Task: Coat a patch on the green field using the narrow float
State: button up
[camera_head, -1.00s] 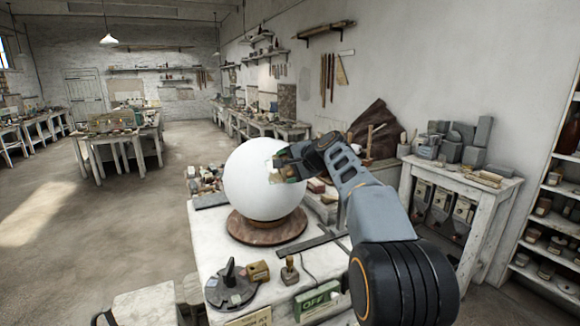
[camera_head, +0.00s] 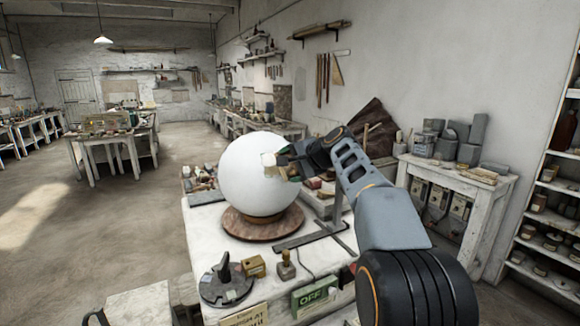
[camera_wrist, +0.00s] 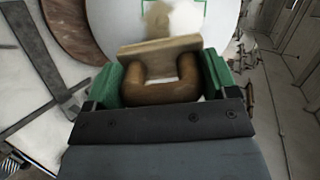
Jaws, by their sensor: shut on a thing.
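A large white plaster sphere (camera_head: 252,185) stands on a round brown turntable (camera_head: 240,230). My gripper (camera_wrist: 162,84) is shut on the brown wooden handle (camera_wrist: 155,93) of the narrow float (camera_wrist: 158,48), between its green finger pads. The float's wooden plate faces the sphere; whether it touches the surface I cannot tell. Beyond the plate, a green outline (camera_wrist: 174,7) marks a field on the sphere, with a blurred beige patch (camera_wrist: 157,20) inside it. The float hides the lower part of the field. In the head view my gripper (camera_head: 284,161) is at the sphere's upper right side.
Small items crowd behind the sphere. A side table (camera_head: 450,180) stands right.

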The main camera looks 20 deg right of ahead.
jog(key=shift+s+d+r, duration=0.15)
jog(key=shift+s+r, duration=0.2)
jog(key=shift+s, duration=0.25)
jog(key=shift+a+b+v, duration=0.15)
jog(key=shift+b+v, duration=0.05)
jog(key=shift+v, duration=0.8)
jog(key=shift+a+b+v, duration=0.1)
jog(key=shift+b+v, duration=0.05)
jog(key=shift+v, duration=0.8)
jog(key=shift+s+f, duration=0.1)
jog(key=shift+s, duration=0.1)
